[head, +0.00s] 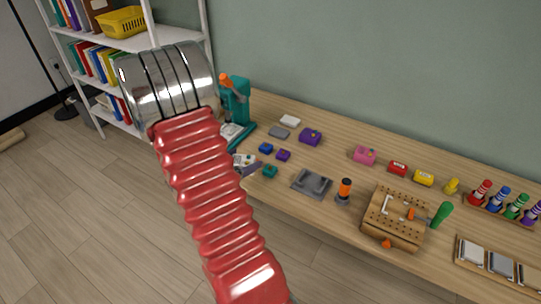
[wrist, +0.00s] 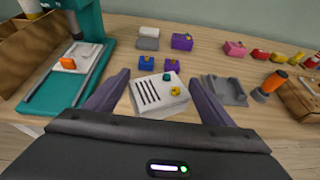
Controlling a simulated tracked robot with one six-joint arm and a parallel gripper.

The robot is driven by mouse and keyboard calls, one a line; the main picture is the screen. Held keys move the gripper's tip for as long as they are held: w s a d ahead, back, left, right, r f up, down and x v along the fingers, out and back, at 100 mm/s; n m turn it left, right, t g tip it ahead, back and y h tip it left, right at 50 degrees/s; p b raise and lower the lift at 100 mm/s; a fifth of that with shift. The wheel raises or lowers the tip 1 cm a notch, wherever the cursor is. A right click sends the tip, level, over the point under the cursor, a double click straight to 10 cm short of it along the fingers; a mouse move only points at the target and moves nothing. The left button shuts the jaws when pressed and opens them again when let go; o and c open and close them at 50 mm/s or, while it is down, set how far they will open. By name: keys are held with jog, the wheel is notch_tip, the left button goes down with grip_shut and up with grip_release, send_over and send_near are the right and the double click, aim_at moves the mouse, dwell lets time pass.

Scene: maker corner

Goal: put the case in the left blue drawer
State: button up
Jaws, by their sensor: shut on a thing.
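My gripper (wrist: 159,78) is shut on a white case (wrist: 152,98) with dark slots and a small yellow piece on its face. The purple fingers sit on either side of it in the wrist view. In the head view the case (head: 243,158) shows just past my red arm, over the table's front left part; whether it touches the table is unclear. I cannot make out a blue drawer in either view.
A teal press (head: 236,102) stands behind the case at left. Small blue (head: 266,148), purple (head: 284,155) and teal (head: 270,171) blocks lie close by. A grey tray (head: 312,183), an orange-topped tool (head: 344,190) and a wooden pegboard block (head: 397,212) stand to the right.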

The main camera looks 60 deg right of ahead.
jog(key=w+a+f+n+t, duration=0.2)
jog(key=w+a+n+t, duration=0.25)
jog(key=w+a, duration=1.05)
jog(key=w+a+f+n+t+y, duration=0.1)
jog(key=w+a+n+t, duration=0.1)
jog(key=a, duration=0.9)
jog(key=w+a+f+n+t+y, duration=0.1)
jog(key=w+a+n+t, duration=0.1)
jog(key=a, duration=1)
jog(key=shift+w+n+t+y, duration=0.4)
jog(key=shift+w+t, duration=0.35)
jog(key=shift+w, duration=0.15)
jog(key=shift+f, duration=0.1)
